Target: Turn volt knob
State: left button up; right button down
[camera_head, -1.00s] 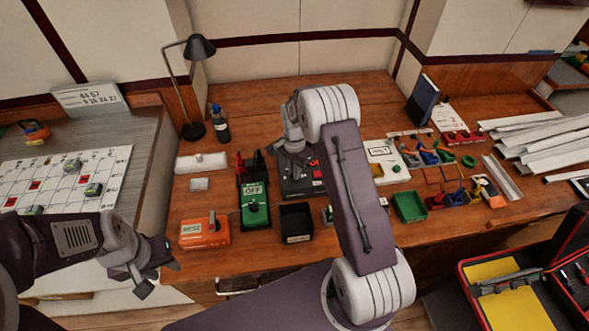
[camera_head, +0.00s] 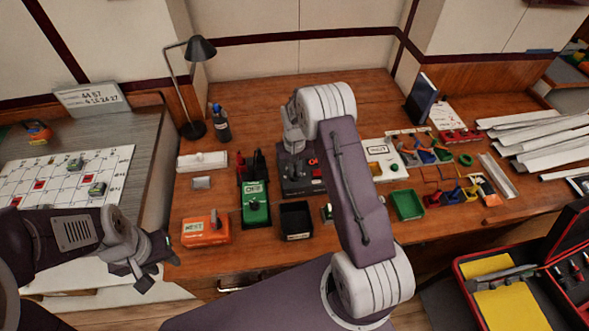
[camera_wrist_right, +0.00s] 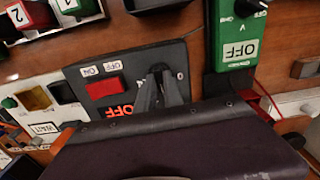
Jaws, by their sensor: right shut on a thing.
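A dark grey panel (camera_wrist_right: 125,75) fills the middle of the right wrist view, with a red button, a red lit OFF display and a dark knob (camera_wrist_right: 157,70) that is mostly hidden. My right gripper (camera_wrist_right: 162,92) is shut on this knob. In the head view the panel (camera_head: 300,180) stands at the middle of the bench, and my right arm covers part of it and of the gripper (camera_head: 292,143). I cannot read a volt label by the knob. My left gripper (camera_head: 157,268) is open and empty, in front of the bench at the left.
A green box (camera_head: 256,210) with a black knob and an OFF label stands left of the panel. An orange box (camera_head: 205,230), a black tray (camera_head: 296,220) and a green tray (camera_head: 407,204) line the front. A lamp (camera_head: 196,90) and a bottle (camera_head: 221,125) stand behind.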

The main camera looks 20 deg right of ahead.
aim_at(295, 172)
jog(key=n, duration=0.7)
jog(key=shift+w+r+p, duration=0.1)
jog(key=shift+p, duration=0.25)
jog(key=n, duration=0.4)
jog(key=shift+n, duration=1.8)
jog(key=c, duration=1.5)
grip_release()
jog(key=shift+o, duration=0.2)
notch_tip(295, 172, up, 9)
